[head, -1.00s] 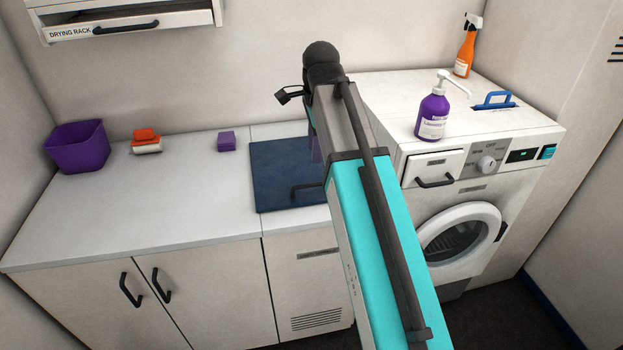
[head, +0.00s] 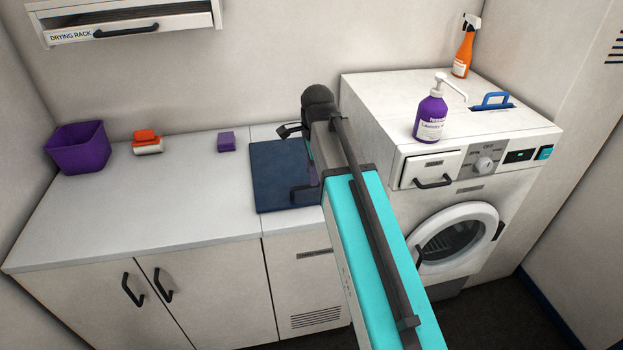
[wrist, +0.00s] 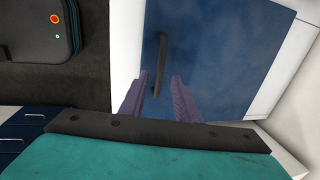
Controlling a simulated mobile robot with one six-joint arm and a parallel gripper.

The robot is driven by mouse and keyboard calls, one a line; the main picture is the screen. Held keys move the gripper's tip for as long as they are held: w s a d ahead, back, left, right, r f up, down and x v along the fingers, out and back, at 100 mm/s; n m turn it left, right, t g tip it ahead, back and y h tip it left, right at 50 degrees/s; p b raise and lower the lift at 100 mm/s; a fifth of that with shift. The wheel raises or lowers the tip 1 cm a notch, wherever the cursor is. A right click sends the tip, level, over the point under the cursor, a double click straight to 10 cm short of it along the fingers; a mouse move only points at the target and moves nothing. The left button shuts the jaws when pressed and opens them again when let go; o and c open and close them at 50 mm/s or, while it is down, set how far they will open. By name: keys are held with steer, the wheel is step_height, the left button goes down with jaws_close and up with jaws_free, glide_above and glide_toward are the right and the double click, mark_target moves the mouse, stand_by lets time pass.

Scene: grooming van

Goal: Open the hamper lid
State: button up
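The hamper lid is a flat dark blue panel (head: 275,165) set in the counter, and it lies closed. It fills much of the wrist view (wrist: 215,50). Its dark bar handle (wrist: 161,52) stands near the panel's left edge there; in the head view the handle is partly hidden behind my arm. My gripper (wrist: 160,77) has two purple fingers spread apart. The handle's lower end shows between the fingers in the wrist view. I cannot tell whether they touch it. In the head view my arm hides most of the gripper.
The washing machine (head: 465,180) stands right of the lid, with a purple pump bottle (head: 431,118) and an orange spray bottle (head: 463,53) on top. A purple bin (head: 77,148), an orange-and-white item (head: 147,142) and a small purple block (head: 227,141) sit left. A drying rack (head: 125,22) hangs above.

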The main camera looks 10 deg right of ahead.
steer(key=shift+w+f+p, duration=0.2)
steer(key=shift+f, duration=0.8)
steer(key=shift+w+f+p, duration=0.15)
steer(key=shift+f, duration=0.85)
jaws_close()
